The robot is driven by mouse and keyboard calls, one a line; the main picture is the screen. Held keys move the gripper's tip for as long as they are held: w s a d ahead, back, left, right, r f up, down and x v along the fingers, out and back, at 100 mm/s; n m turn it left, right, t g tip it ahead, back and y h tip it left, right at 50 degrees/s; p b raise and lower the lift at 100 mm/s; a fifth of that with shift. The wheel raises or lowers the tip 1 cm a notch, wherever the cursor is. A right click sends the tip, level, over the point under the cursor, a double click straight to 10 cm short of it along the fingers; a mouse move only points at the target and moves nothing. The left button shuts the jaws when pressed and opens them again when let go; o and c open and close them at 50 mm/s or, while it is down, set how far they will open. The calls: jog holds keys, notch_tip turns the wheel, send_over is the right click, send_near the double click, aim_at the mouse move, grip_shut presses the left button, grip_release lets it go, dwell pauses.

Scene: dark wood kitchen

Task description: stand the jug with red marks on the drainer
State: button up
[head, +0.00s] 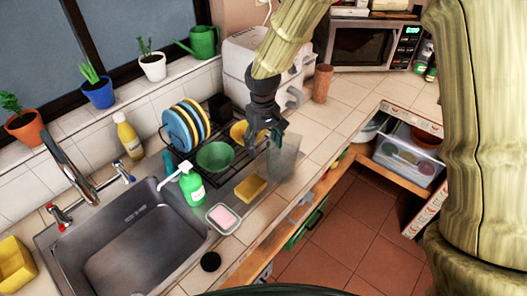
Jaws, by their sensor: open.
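A clear, see-through vessel (286,158), probably the jug, stands upright near the counter's front edge, right of the drainer. I cannot make out red marks on it at this size. The black wire drainer (243,160) stands on the counter right of the sink and holds upright plates (180,128), a green bowl (215,157) and a yellow bowl (240,131). My gripper (268,138) points down between the drainer and the clear vessel, close to the vessel's upper left side. It is open; I cannot tell whether it touches the vessel.
The sink (140,245) is at left. A white appliance (250,62) and terracotta cup (322,83) stand behind. Counter right of the vessel is clear.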

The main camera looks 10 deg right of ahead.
notch_tip(320, 180, up, 8)
jog(key=b, duration=0.1)
jog(key=shift+b, duration=0.4)
